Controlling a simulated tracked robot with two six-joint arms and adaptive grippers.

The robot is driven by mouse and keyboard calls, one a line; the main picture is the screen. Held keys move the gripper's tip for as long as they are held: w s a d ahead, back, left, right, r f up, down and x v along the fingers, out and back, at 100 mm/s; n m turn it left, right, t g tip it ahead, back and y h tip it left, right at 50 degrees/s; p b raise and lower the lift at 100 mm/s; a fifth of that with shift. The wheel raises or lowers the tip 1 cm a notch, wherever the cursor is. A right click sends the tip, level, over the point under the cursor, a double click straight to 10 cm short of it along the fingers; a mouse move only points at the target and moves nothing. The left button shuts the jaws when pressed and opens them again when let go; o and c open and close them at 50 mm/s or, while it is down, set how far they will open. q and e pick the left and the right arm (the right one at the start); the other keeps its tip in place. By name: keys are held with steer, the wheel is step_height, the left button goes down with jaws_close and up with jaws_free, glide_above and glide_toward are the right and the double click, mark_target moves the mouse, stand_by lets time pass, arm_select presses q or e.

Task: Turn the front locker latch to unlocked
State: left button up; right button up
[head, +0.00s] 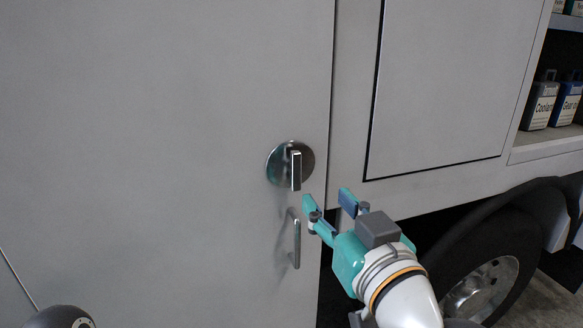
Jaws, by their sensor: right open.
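The locker latch (296,171) is a metal bar handle on a round, shiny plate (279,166), set near the right edge of a grey locker door (160,120). The bar stands upright. My right gripper (328,198), teal with dark pads, is open and empty. Its fingertips are just below and to the right of the latch in the picture, with a gap between them and the bar. Whether they touch the door cannot be told. My left gripper is not in view.
A vertical metal pull handle (296,240) sits below the latch, close to my right gripper's left finger. To the right are a grey panel (450,80), a wheel (485,285) under a dark arch, and an open shelf (548,150) with labelled containers (541,103).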

mark_target(297, 164)
steer(key=x, duration=1.3)
steer(key=shift+w, duration=0.15)
steer(key=shift+c, duration=0.2)
